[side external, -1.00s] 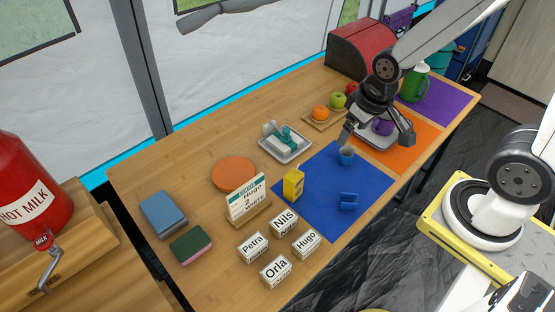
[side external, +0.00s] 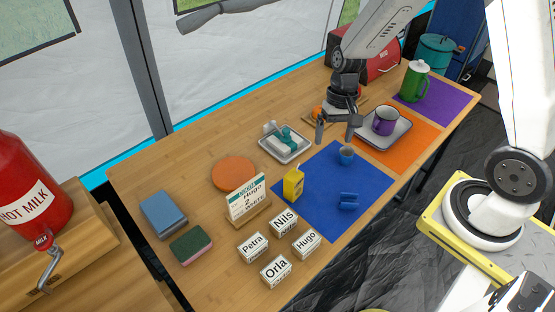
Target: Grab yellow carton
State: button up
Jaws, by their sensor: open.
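The small yellow carton (side external: 293,184) stands upright on the table, at the left edge of the blue mat (side external: 325,212). My gripper (side external: 334,132) is open with its fingers pointing down, and nothing shows between them. It is above the table near the far corner of the blue mat, up and to the right of the carton in the picture and well apart from it. The carton is in full view.
A sign stand (side external: 247,198) is close left of the carton. A grey tray (side external: 402,135) holds a purple mug (side external: 385,121). Name blocks (side external: 276,271) stand in front.

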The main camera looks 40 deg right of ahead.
jog(key=w+f+m+g+y, duration=0.2)
jog(key=w+f+m+y, duration=0.25)
jog(key=f, duration=0.25)
jog(key=m+t+y, duration=0.1)
jog(key=m+y, duration=0.4)
send_near(293, 182)
notch_tip(293, 182, down, 4)
jog(key=shift+w+d+f+m+t+y, duration=0.3)
jog(key=shift+w+f+m+t+y, duration=0.1)
jog(key=shift+f+m+y, duration=0.25)
jog(key=shift+a, duration=0.15)
jog(key=shift+x, duration=1.25)
jog(key=shift+f, duration=0.1)
jog(key=shift+x, duration=2.5)
jog(key=shift+s+a, duration=0.1)
